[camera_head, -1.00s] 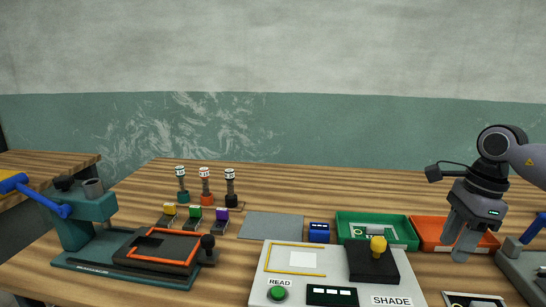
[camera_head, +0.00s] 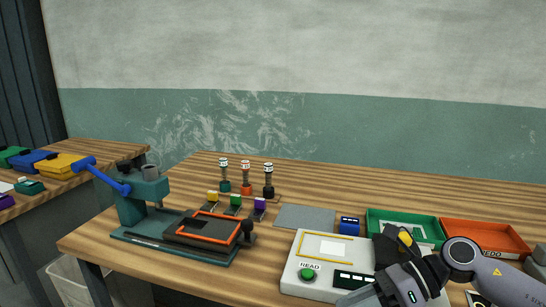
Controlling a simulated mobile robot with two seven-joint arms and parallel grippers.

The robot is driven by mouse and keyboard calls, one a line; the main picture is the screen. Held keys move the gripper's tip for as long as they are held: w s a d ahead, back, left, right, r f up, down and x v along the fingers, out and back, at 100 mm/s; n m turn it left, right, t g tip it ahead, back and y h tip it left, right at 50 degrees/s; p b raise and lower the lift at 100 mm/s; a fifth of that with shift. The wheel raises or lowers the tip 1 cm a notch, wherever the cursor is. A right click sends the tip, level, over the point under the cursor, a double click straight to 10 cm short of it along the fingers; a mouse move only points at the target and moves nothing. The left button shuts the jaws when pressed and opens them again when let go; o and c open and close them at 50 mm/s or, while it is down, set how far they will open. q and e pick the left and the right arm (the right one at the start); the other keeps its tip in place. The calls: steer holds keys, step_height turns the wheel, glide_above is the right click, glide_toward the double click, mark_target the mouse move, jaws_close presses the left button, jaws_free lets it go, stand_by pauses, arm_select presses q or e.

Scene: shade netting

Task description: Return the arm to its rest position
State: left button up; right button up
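My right arm comes in from the lower right, and its gripper (camera_head: 352,300) is low at the bottom edge, pointing left. It is in front of the white reader box (camera_head: 302,262) and hides part of its front and right side. The fingertips are cut off or unclear, so I cannot tell whether it is open or shut. No held object shows. My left gripper is not in view.
A teal press (camera_head: 150,205) with a blue lever stands on the left. A green tray (camera_head: 375,230) and an orange tray (camera_head: 515,250) are on the right. A side table (camera_head: 85,150) holds coloured boxes.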

steer(key=s+a+m+t+y, duration=0.1)
steer(key=a+m+t+y, duration=0.55)
steer(key=m, duration=0.65)
steer(key=s+d+f+m+t+h+p, duration=0.1)
steer(key=s+d+f+m+t+h, duration=0.3)
steer(key=f+m+h, duration=0.65)
steer(key=s+d+f+m+t+h+p, duration=0.15)
steer(key=d+f+m+t+h, duration=0.3)
steer(key=m, duration=1.15)
steer(key=s+d+f+m+g+h, duration=0.2)
steer(key=s+d+f+m+g, duration=0.1)
steer(key=s+f+m, duration=0.3)
steer(key=s+f+g, duration=0.1)
steer(key=s+f, duration=0.1)
steer(key=s, duration=0.1)
steer(key=shift+d+f, duration=0.2)
steer(key=shift+d, duration=0.2)
